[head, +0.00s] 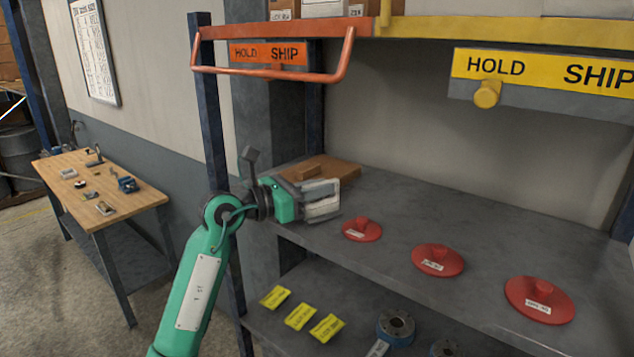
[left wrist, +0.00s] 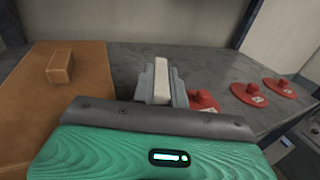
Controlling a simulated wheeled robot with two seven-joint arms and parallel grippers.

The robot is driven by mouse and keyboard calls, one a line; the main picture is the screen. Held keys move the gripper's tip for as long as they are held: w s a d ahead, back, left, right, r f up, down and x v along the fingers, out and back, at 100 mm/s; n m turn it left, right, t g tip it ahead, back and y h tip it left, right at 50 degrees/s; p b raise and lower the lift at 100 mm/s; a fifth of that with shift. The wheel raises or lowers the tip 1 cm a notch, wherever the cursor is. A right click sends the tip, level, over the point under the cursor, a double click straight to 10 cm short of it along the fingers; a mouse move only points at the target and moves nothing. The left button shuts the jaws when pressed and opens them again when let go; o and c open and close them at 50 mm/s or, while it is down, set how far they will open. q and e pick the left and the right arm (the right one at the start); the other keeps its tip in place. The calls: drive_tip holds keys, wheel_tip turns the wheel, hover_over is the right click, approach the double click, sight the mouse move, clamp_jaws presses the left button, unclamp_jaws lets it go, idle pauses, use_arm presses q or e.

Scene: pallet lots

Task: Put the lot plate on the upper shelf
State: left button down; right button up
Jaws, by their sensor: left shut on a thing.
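My left gripper (head: 322,203) is over the left front of the grey middle shelf (head: 395,190). It is shut on a pale, narrow block-like piece (left wrist: 162,80), mostly hidden between its fingers. I cannot tell whether this is the lot plate. A brown flat board with a small block on top (head: 340,170) lies on the shelf just behind the gripper, and left of it in the left wrist view (left wrist: 85,110). Three red round plates with knobs and white labels, nearest (head: 362,233), middle (head: 438,262) and right (head: 540,302), stand in a row. My right gripper is out of view.
An orange bar (head: 275,72) and HOLD/SHIP signs (head: 268,54) hang below the top level (head: 480,27), which carries boxes. Yellow cards (head: 300,316) and a grey-blue ring part (head: 395,328) lie on the lower shelf. A blue upright (head: 210,120) stands left. A wooden workbench (head: 100,215) is farther left.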

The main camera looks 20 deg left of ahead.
use_arm(q)
drive_tip(key=shift+w+f, duration=0.1)
drive_tip(key=shift+f, duration=0.05)
drive_tip(key=shift+f, duration=0.15)
drive_tip(key=c, duration=1.4)
unclamp_jaws()
drive_tip(key=shift+r, duration=0.3)
drive_tip(key=b+v, duration=0.5)
drive_tip(key=v, duration=0.7)
drive_tip(key=shift+f, duration=0.1)
